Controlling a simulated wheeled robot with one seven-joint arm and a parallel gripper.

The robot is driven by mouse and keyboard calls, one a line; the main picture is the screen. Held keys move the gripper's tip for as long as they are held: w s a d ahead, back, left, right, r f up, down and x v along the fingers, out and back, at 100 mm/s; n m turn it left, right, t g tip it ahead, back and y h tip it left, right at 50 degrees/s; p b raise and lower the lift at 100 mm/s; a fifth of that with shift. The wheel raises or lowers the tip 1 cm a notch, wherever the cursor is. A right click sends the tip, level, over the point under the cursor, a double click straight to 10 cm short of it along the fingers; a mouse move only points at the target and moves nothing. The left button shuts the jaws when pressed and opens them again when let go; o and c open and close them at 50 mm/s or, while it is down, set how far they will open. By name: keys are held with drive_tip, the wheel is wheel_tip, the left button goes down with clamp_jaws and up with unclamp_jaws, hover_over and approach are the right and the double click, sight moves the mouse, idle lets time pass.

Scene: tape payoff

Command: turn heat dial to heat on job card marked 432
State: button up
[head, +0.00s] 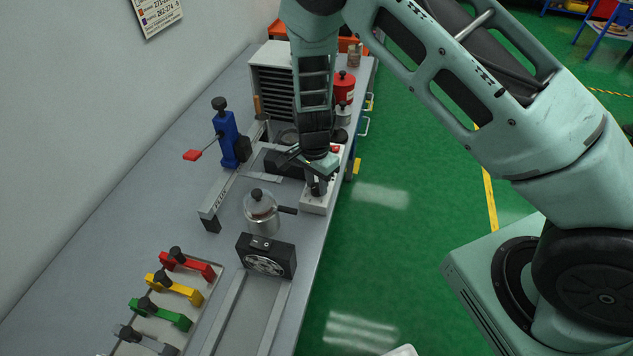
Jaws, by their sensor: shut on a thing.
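My gripper (318,178) points down over a pale control box (313,206) at the right edge of the bench. It is shut on the dark heat dial (318,189) on top of that box. The fingers cover much of the dial, and its pointer and scale cannot be read. No card marked 432 can be made out. A chart (157,14) with rows of small numbers hangs on the wall at top left, cut off by the frame.
Coloured levers (175,288) fill the front left.

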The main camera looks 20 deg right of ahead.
drive_tip(key=shift+m, duration=1.5)
drive_tip(key=o, duration=1)
drive_tip(key=shift+c, duration=0.2)
wheel_tip(320, 180, up, 17)
drive_tip(key=w+b, duration=0.1)
drive_tip(key=b, duration=0.2)
drive_tip(key=shift+r, duration=0.2)
drive_tip(key=shift+a, duration=0.1)
